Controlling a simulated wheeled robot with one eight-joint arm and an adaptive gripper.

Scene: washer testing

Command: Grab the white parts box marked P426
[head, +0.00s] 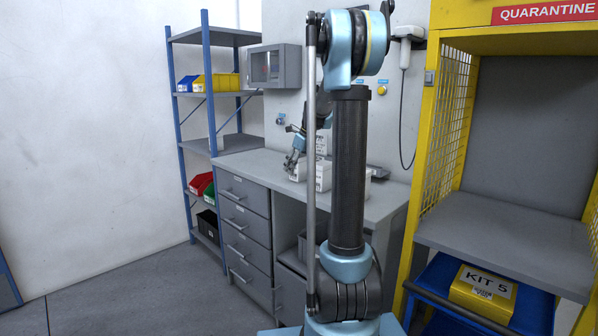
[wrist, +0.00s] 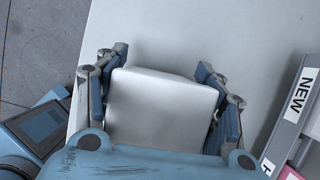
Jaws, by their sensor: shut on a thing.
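A white box (wrist: 160,108) sits between the two fingers of my gripper (wrist: 158,85) in the wrist view. The fingers press on its left and right sides. No marking shows on the face in view, so I cannot read P426 on it. In the head view my gripper (head: 293,160) is over the grey workbench, partly hidden behind my own arm. White boxes (head: 322,174) stand on the bench beside it, partly covered by my arm. I cannot tell whether the held box is lifted clear of the bench.
The grey workbench (head: 245,161) has drawers below. A grey tray marked NEW (wrist: 292,108) lies to the right in the wrist view. A blue shelf rack (head: 193,95) with coloured bins stands left. A yellow quarantine cage (head: 520,235) stands right. The floor at left is clear.

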